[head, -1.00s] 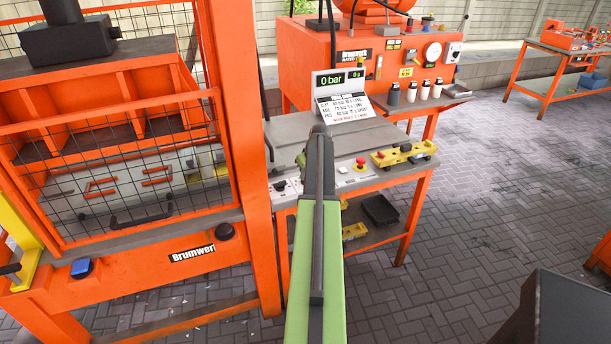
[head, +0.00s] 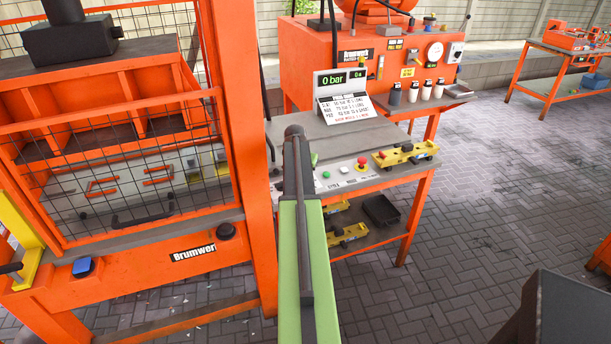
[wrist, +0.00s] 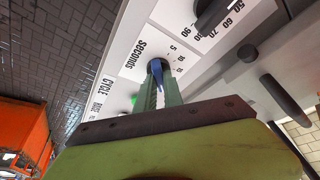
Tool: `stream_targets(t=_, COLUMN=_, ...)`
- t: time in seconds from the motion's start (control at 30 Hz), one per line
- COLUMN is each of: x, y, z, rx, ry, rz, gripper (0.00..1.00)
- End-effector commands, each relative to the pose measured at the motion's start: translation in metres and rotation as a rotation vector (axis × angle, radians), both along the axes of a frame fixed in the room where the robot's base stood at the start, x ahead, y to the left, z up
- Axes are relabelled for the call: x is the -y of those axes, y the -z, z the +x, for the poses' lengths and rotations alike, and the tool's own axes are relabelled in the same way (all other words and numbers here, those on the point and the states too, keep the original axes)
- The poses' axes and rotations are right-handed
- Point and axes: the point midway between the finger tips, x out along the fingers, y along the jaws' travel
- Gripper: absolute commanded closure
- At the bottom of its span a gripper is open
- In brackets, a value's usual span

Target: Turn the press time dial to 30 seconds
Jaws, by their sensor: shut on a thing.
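The press time dial (wrist: 158,72) is a small dark and blue knob on a white panel, beside the word "Seconds" and a scale of small numbers, in the wrist view. My gripper (wrist: 161,88) has its two green fingers closed on either side of the knob. The fingers hide part of the dial, and I cannot read its setting surely. In the head view my own arm hides the dial. The display (head: 341,84) on the console shows "0 bar" and a smaller seconds readout.
A larger black dial (wrist: 210,15) with numbers 50 to 90 sits close by at the upper right. A red button (head: 362,162) and a yellow tool (head: 405,153) are on the grey bench (head: 370,132). The orange press frame (head: 240,130) stands close on the left.

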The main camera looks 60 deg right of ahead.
Motion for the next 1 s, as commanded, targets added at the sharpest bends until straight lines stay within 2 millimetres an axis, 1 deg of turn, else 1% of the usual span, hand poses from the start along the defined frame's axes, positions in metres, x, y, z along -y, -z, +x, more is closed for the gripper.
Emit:
stream_targets(t=0.03, x=-0.0012, y=0.0002, z=0.0038, rx=0.002, ry=0.04, rz=0.003, gripper=1.0)
stream_targets(t=0.13, x=-0.0011, y=0.0002, z=0.0051, rx=0.003, ry=0.135, rz=0.002, gripper=1.0)
stream_targets(t=0.6, x=0.0001, y=0.0002, z=0.0078, rx=0.003, ry=0.557, rz=0.003, gripper=1.0)
stream_targets(t=0.8, x=0.0004, y=0.0002, z=0.0083, rx=0.004, ry=0.688, rz=0.003, gripper=1.0)
stream_targets(t=1.0, x=0.0005, y=0.0002, z=0.0083, rx=0.005, ry=0.77, rz=0.003, gripper=1.0)
